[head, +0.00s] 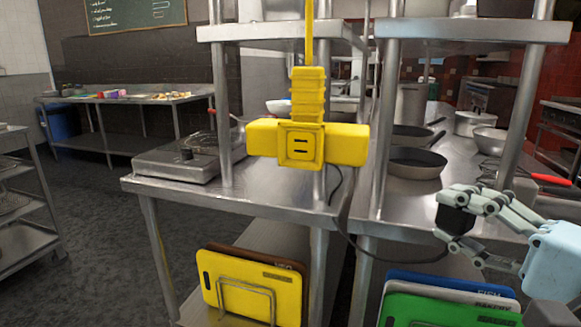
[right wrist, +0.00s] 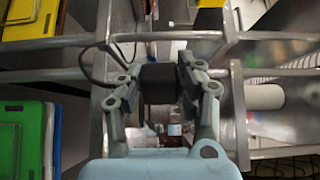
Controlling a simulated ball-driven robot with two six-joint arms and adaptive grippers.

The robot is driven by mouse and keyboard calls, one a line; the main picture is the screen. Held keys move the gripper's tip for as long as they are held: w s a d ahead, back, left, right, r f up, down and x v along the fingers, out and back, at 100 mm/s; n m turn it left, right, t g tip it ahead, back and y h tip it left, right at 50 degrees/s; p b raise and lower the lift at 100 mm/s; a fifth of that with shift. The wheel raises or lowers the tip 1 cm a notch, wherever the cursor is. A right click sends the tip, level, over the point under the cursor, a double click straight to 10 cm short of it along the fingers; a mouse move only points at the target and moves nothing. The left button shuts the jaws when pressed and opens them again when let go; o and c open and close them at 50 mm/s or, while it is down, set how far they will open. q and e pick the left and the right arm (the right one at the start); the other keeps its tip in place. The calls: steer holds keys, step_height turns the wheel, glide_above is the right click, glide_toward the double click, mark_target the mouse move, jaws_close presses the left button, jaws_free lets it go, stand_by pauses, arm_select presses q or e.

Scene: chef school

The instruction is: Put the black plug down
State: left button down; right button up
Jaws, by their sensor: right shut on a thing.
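The black plug (head: 454,219) is held between the fingertips of my right gripper (head: 459,218) at the right of the head view. The plug is in the air in front of the steel table. In the right wrist view the plug (right wrist: 158,84) sits between the two fingers, which are shut on its sides. A thin black cable (head: 385,257) runs from the plug leftward, up toward the yellow hanging socket box (head: 301,146). The cable's far end is partly hidden behind the box. My left gripper is not in view.
Steel tables (head: 240,196) with shelf posts stand ahead. A hotplate (head: 180,158) sits on the left part, and frying pans (head: 415,162) sit on the right part. Yellow (head: 252,287) and green (head: 440,309) cutting boards stand in racks below. Bare tabletop shows near the front edge.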

steer(key=shift+w+d+r+m+t+h, duration=0.15)
steer(key=shift+d+r+h, duration=0.05)
steer(key=shift+r, duration=0.35)
steer(key=shift+w+d+r+m+t+h, duration=0.1)
steer(key=shift+d+r+m+t+h, duration=0.1)
steer(key=shift+r, duration=0.35)
steer(key=shift+s, duration=0.1)
